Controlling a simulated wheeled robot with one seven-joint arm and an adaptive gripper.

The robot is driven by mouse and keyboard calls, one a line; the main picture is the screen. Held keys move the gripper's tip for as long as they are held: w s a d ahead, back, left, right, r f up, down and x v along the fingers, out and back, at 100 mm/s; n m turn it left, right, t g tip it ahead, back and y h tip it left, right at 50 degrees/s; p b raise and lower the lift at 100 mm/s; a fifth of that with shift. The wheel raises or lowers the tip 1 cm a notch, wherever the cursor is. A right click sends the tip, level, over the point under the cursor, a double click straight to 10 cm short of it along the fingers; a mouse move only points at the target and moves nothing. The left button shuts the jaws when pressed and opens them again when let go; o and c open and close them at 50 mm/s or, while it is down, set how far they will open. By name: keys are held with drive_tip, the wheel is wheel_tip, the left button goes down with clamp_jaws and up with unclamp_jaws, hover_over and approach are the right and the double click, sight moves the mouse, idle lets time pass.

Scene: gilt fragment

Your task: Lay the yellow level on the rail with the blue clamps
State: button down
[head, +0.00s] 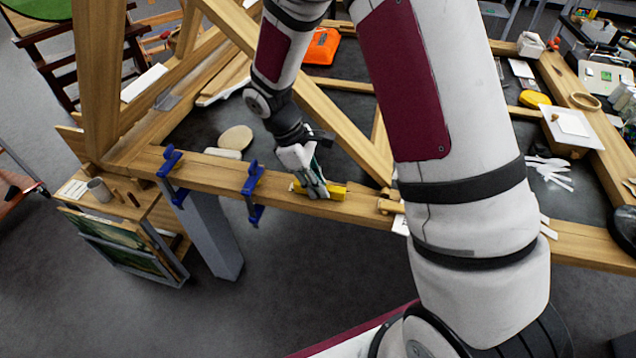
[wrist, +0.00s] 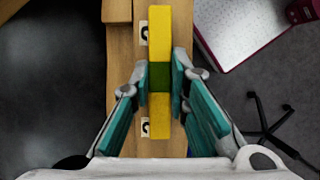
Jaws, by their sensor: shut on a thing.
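The yellow level (wrist: 174,35), a bar with a green middle, lies between my gripper's teal-padded fingers (wrist: 160,78) in the wrist view. In the head view my gripper (head: 314,188) points down over the wooden rail (head: 222,181), shut on the yellow level (head: 337,191). The level runs along the rail and is on it or just above it; I cannot tell whether it touches. Two blue clamps (head: 252,190) (head: 170,175) grip the same rail to the left of the level. The level's middle is partly hidden by the fingers.
An orange case (head: 322,46) lies on the dark table surface at the back. White strips (head: 550,172) and a yellow round thing (head: 535,99) lie at the right. A slanted wooden beam (head: 335,125) rises behind my gripper. The rail between the right clamp and the level is clear.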

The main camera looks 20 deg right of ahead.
drive_tip(key=shift+f, duration=0.2)
drive_tip(key=c, duration=1.5)
unclamp_jaws()
drive_tip(key=shift+c, duration=0.2)
drive_tip(key=b+v, duration=0.1)
drive_tip(key=v, duration=1.1)
drive_tip(key=s+d+r+m+t+y, duration=0.25)
drive_tip(key=s+r+m, duration=0.25)
drive_tip(key=s+r, duration=0.5)
drive_tip(key=s+r+m+t, duration=0.2)
drive_tip(key=s+m, duration=0.1)
drive_tip(key=s, duration=0.2)
drive_tip(key=s+d+r+m+t+y, duration=0.1)
drive_tip(key=s+r+m+t, duration=0.1)
drive_tip(key=s, duration=0.4)
drive_tip(key=shift+s+d+r+m+t, duration=0.35)
drive_tip(key=shift+r+m+t, duration=0.1)
drive_tip(key=shift+t, duration=0.1)
